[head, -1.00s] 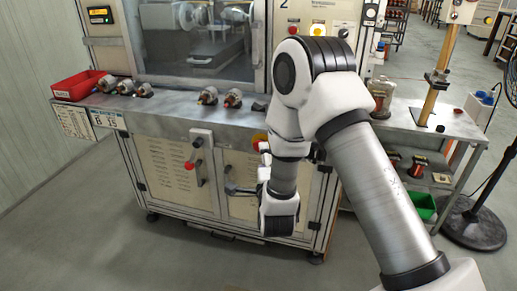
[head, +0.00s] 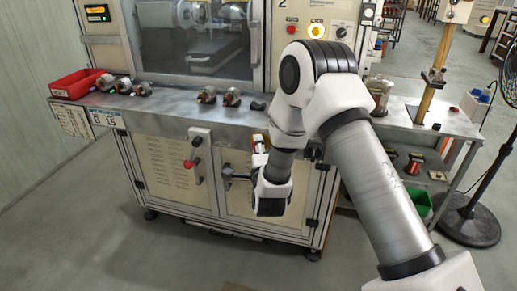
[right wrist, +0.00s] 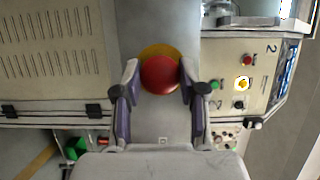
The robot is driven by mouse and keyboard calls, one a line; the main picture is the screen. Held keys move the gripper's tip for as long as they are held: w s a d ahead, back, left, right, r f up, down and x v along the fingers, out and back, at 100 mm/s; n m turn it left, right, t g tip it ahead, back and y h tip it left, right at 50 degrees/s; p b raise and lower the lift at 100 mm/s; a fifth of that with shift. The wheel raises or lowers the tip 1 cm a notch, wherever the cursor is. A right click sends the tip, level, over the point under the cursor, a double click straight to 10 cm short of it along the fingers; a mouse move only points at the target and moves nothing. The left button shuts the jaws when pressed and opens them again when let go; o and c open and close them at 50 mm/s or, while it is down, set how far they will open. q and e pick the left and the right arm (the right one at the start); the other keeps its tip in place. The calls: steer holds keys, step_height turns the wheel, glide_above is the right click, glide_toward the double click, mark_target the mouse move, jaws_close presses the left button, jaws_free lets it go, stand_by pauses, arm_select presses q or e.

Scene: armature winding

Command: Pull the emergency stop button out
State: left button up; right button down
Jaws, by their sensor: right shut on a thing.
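The emergency stop button is a red round cap (right wrist: 160,75) on a yellow base, in the middle of the right wrist view. It sits on the grey ledge of the winding machine. My right gripper (right wrist: 159,68) is shut on the red cap, with one finger at each side of it. The yellow base shows behind the cap. In the head view my right arm reaches down to the machine's front and hides most of the button and the fingers. My left gripper is not in view.
A control panel (head: 318,35) with buttons stands above the ledge. Several metal armatures and a red bin (head: 78,84) are on the ledge to the left. A side table and a fan stand at the right.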

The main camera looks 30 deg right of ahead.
steer(key=shift+s+a+f, duration=0.1)
steer(key=shift+s+a, duration=0.2)
steer(key=c, duration=0.7)
jaws_free()
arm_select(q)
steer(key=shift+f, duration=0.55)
arm_select(e)
steer(key=shift+o, duration=0.2)
steer(key=shift+s, duration=0.15)
steer(key=v, duration=1.2)
